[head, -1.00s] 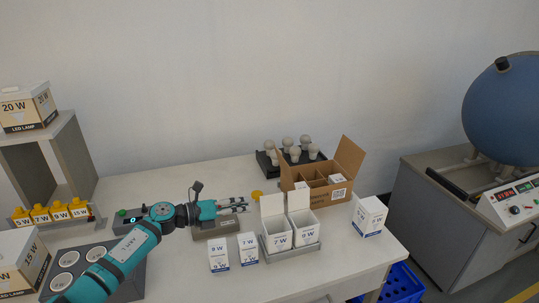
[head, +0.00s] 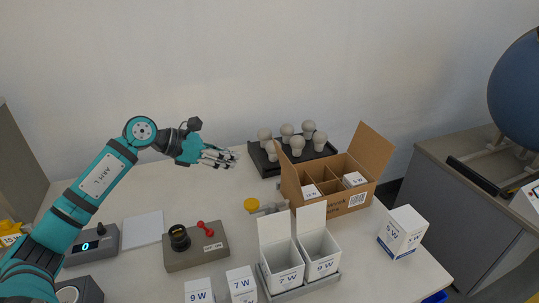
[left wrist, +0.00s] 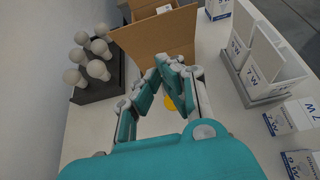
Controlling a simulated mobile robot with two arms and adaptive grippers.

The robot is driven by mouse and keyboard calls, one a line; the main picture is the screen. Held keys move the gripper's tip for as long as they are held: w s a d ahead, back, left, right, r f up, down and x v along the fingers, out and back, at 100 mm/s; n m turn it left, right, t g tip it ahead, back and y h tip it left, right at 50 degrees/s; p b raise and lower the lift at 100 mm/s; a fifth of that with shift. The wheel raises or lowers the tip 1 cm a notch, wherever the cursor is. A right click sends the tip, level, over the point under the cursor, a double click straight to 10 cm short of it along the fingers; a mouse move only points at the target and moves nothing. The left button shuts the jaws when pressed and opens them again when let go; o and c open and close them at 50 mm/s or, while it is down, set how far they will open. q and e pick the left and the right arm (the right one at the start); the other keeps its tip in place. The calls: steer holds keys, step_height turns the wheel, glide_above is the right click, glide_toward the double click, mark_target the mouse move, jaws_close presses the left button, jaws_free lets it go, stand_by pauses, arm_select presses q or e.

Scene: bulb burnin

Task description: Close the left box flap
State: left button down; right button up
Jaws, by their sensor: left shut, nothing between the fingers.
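The brown cardboard box (head: 335,204) stands open on the table, with dividers and white cartons inside. Its left flap (head: 285,168) stands up at the box's left side and its right flap (head: 364,149) stands up on the right. My left gripper (head: 232,158) is shut and empty, in the air to the left of the left flap and apart from it. In the left wrist view the closed fingers (left wrist: 165,82) point toward the left flap (left wrist: 155,36), which fills the upper middle. My right gripper is not in view.
A black tray (head: 262,162) with several white bulbs sits behind the box. Two open white cartons (head: 282,264) stand in a grey holder in front. A yellow disc (head: 251,204) and a grey device (head: 196,250) lie to the left. A white carton (head: 402,232) stands at right.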

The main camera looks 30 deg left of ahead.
arm_select(q)
steer(key=p, duration=0.3)
glide_toward(286, 162)
step_height(286, 162, down, 4)
steer(key=w, duration=0.1)
steer(key=w+d, duration=0.1)
steer(key=w+d+r+p, duration=0.1)
steer(key=shift+w+d+r, duration=0.1)
steer(key=shift+w+d, duration=0.2)
steer(key=shift+w, duration=0.05)
